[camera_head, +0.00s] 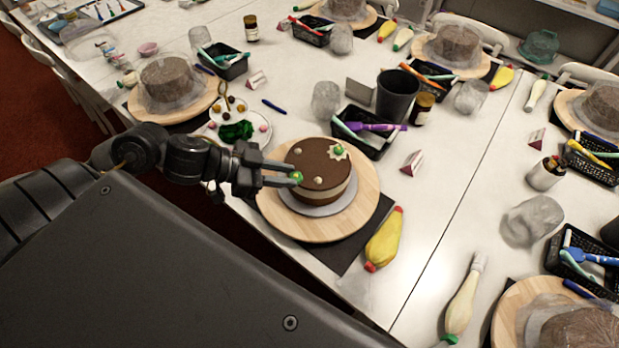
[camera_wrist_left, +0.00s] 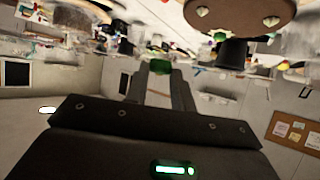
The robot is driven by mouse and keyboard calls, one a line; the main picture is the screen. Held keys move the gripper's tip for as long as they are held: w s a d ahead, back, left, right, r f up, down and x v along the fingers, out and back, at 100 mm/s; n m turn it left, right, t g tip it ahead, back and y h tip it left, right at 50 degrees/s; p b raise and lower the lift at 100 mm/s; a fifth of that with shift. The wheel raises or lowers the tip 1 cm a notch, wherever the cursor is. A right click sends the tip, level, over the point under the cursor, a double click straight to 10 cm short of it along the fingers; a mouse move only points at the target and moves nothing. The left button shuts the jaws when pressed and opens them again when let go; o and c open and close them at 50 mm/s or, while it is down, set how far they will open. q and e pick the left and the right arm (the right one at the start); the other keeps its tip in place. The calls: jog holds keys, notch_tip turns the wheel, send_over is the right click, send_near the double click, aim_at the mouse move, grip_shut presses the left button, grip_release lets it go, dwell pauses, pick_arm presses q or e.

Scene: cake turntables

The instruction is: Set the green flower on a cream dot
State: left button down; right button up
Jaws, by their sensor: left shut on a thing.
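The green flower (camera_head: 297,177) is held at the fingertips of my left gripper (camera_head: 290,175), beside the left part of the cake's top. In the left wrist view the green flower (camera_wrist_left: 159,66) shows between the shut fingers (camera_wrist_left: 160,72). The brown cake (camera_head: 322,172) stands on a round wooden turntable (camera_head: 283,218). Its top bears several cream dots, one at the front (camera_head: 318,180) and one at the back left (camera_head: 298,151). A cream star-shaped piece with a green centre (camera_head: 338,151) sits at the back right of the top. My right gripper is not in view.
A plate (camera_head: 258,128) with green and small coloured pieces lies behind my left gripper. A black basket (camera_head: 375,146) with tools stands behind the cake, and a yellow piping bag (camera_head: 384,238) lies at its right front. Other cakes under clear covers surround this place.

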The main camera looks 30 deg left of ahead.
pick_arm(q)
jog(key=b, duration=0.8)
send_over(308, 183)
jog(key=s, duration=0.3)
notch_tip(308, 183, down, 5)
jog(key=shift+w+a+f+p, duration=0.15)
jog(key=shift+w+f, duration=0.15)
jog(key=shift+w, duration=0.2)
jog(key=shift+w+f+p, duration=0.15)
jog(key=shift+w+f, duration=0.15)
jog(key=shift+w, duration=0.2)
jog(key=shift+w+f, duration=0.45)
jog(key=shift+f, duration=0.15)
jog(key=shift+w+f, duration=0.1)
jog(key=shift+f, duration=1.55)
jog(key=shift+f, duration=0.2)
jog(key=c, duration=1.2)
grip_release()
jog(key=shift+r, duration=0.1)
